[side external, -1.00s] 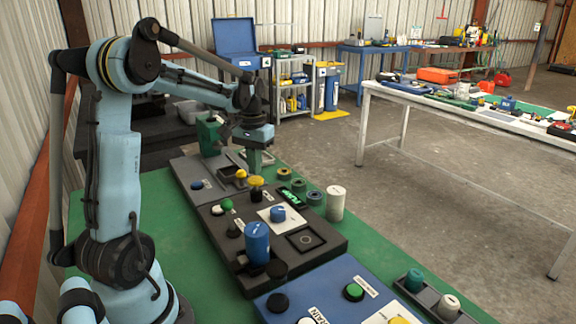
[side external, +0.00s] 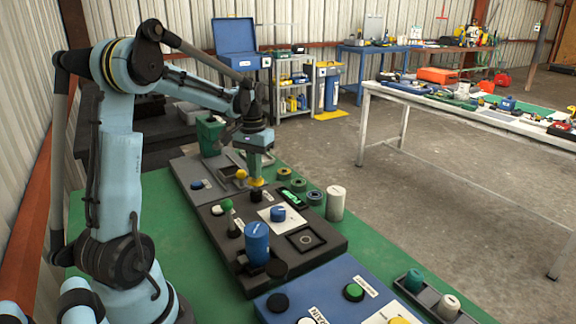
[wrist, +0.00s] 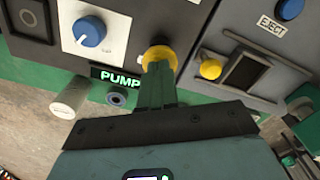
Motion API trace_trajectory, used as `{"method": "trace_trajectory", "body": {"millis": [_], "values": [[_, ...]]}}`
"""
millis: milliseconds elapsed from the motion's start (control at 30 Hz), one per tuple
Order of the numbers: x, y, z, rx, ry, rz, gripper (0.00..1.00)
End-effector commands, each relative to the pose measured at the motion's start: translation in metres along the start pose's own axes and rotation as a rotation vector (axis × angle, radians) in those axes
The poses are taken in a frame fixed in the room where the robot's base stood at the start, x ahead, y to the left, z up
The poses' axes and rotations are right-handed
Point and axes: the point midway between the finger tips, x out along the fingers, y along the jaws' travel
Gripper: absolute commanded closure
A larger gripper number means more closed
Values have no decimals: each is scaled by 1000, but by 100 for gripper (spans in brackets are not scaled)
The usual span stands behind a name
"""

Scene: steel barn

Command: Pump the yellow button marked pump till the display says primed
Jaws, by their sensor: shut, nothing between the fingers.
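The yellow pump button (side external: 257,183) sits on a black post on the dark panel. It also shows in the wrist view (wrist: 158,51), beside a small black display (wrist: 121,79) with glowing green letters reading PUMP. In the side view the display (side external: 291,198) is too small to read surely. My gripper (side external: 255,176) points down with its green fingers shut and empty. The fingertips are right at the top of the yellow button and partly cover it in the wrist view (wrist: 157,68). I cannot tell whether the button is pressed down.
A white cylinder (side external: 335,203) stands beside the panel.

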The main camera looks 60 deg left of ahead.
Motion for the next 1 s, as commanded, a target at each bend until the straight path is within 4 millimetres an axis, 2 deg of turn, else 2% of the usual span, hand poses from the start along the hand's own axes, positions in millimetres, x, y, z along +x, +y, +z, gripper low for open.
{"method": "trace_trajectory", "body": {"millis": [1000], "values": [[19,0,0,0,0,0,100]]}}
